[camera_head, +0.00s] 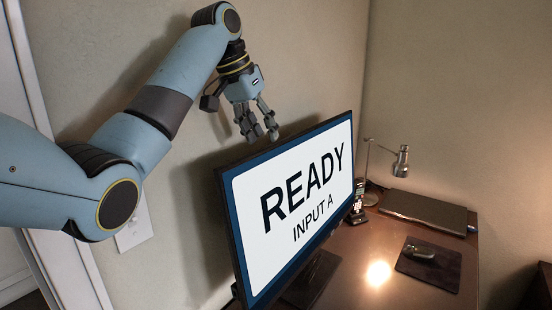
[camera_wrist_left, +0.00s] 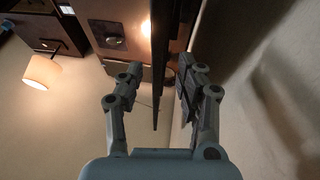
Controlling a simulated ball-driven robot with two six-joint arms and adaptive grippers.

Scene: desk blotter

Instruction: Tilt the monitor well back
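The monitor (camera_head: 305,240) stands on the desk at the centre of the head view, its screen reading "READY INPUT A". Its stand (camera_head: 312,281) shows partly below the screen. My left gripper (camera_head: 260,137) hangs fingers-down around the monitor's top edge, near its middle. In the left wrist view my left gripper (camera_wrist_left: 157,76) has its fingers spread apart. The thin dark edge of the monitor (camera_wrist_left: 159,85) lies between them, with a gap visible on both sides. I cannot tell the exact height of the fingertips relative to the edge. My right gripper is in neither view.
The desk (camera_head: 355,255) holds a closed laptop (camera_head: 428,211), a mouse (camera_head: 420,252) on a dark pad (camera_head: 445,270), a desk lamp (camera_head: 401,162) and a small dark phone-like item (camera_head: 358,205). The wall is close behind the monitor. The front of the desk is clear.

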